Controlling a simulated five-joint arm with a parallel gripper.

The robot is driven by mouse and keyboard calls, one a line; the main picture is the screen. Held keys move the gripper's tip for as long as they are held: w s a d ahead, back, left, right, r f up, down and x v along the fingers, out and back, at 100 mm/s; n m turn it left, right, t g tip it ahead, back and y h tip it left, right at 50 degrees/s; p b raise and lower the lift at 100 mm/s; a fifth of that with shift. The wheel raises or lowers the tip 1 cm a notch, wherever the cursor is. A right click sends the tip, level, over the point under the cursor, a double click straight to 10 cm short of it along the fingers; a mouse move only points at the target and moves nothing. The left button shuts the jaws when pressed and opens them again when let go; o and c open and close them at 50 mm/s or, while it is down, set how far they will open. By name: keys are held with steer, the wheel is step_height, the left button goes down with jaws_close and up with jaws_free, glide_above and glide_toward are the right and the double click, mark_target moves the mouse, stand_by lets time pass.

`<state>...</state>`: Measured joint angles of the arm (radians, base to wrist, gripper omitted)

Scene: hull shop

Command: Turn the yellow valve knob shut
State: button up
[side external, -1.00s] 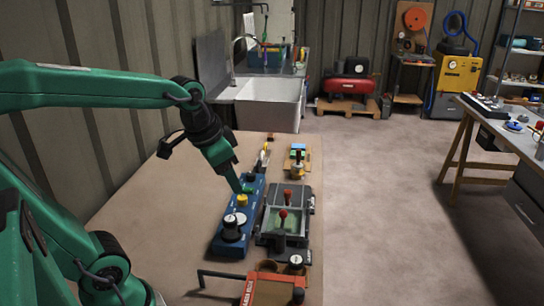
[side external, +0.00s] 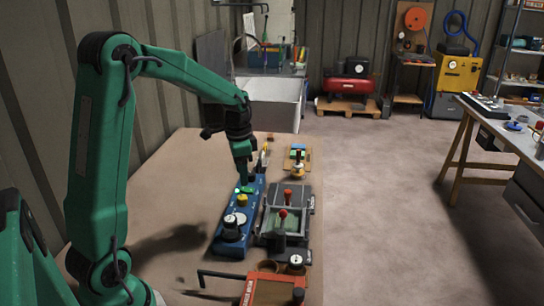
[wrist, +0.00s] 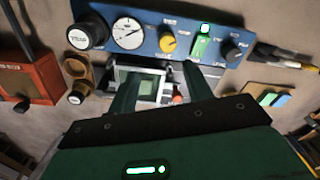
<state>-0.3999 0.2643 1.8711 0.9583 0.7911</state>
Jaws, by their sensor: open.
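The yellow valve knob (side external: 242,200) stands on the long blue panel (side external: 229,233) at the middle of the bench. In the wrist view the knob (wrist: 168,43) sits between a white gauge (wrist: 128,32) and a green-lit switch (wrist: 201,45). My gripper (side external: 244,182) points down over the panel's far part, just beyond the knob in the side view. In the wrist view its two fingers are apart and empty (wrist: 161,70), with the knob past their tips. I cannot tell its exact height above the panel. The knob's pointer is too small to read.
A black knob (wrist: 87,30) and a dark knob (wrist: 236,50) flank the panel's controls. Right of the panel stands a grey box with a red-topped lever (side external: 283,213). A red box (side external: 266,290) is at the near edge. The bench's left part is bare.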

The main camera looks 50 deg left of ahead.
mark_target(242, 197)
steer(key=shift+w+a+f, duration=0.35)
steer(key=shift+a+f, duration=0.45)
steer(key=shift+f, duration=0.05)
steer(key=shift+f, duration=0.1)
steer(key=shift+f, duration=3.8)
steer(key=shift+c, duration=0.4)
steer(key=c, duration=0.9)
